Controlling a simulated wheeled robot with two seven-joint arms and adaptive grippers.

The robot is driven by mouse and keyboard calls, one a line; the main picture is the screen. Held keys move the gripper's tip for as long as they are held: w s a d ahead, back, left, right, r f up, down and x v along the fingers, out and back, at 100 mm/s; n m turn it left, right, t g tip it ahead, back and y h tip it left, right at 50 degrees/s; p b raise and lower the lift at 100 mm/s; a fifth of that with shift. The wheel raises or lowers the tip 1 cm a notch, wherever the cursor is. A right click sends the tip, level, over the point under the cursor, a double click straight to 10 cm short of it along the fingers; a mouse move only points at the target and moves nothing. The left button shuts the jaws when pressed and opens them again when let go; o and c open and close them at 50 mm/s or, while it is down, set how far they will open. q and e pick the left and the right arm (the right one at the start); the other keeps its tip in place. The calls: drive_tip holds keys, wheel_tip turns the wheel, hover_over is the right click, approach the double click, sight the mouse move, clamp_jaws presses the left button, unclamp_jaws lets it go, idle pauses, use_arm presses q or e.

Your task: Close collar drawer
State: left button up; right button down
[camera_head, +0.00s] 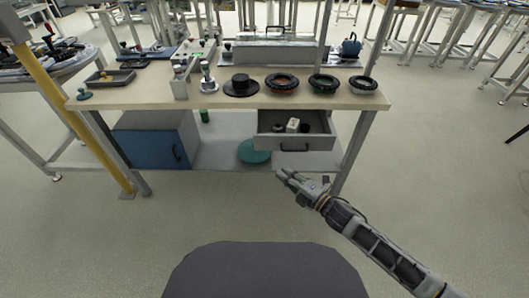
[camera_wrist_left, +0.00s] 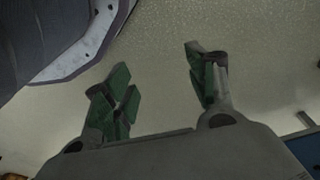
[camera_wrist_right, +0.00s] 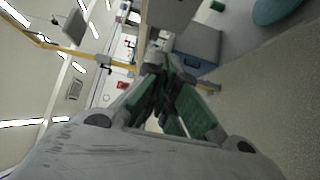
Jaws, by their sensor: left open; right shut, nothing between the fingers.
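The collar drawer (camera_head: 270,143) hangs under the right part of the workbench. It is pulled out, and a white block (camera_head: 292,125) and dark small items show inside it. Its front has a dark handle (camera_head: 295,149). My right gripper (camera_head: 283,174) is shut and empty, in front of and below the drawer front in the head view, apparently apart from it. It also shows in the right wrist view (camera_wrist_right: 165,82). My left gripper (camera_wrist_left: 155,82) is open and empty above the floor in the left wrist view; it is out of the head view.
The workbench (camera_head: 140,96) carries several dark rings and a black hat-shaped piece (camera_head: 240,86). A blue cabinet (camera_head: 153,140) and a teal disc (camera_head: 254,152) are on the lower shelf. A yellow post (camera_head: 80,110) stands at left. The floor in front is clear.

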drive_tip(key=shift+w+a, duration=0.1)
drive_tip(key=b, duration=0.2)
approach(256, 143)
drive_tip(key=shift+w+a, duration=0.75)
drive_tip(key=shift+a, duration=1.05)
drive_tip(key=shift+w+f, duration=0.1)
drive_tip(key=shift+w, duration=0.7)
use_arm(q)
wheel_tip(256, 143, up, 6)
drive_tip(key=d, duration=0.1)
drive_tip(key=shift+w+d, duration=0.15)
drive_tip(key=shift+f, duration=0.15)
use_arm(e)
drive_tip(key=shift+w, duration=0.25)
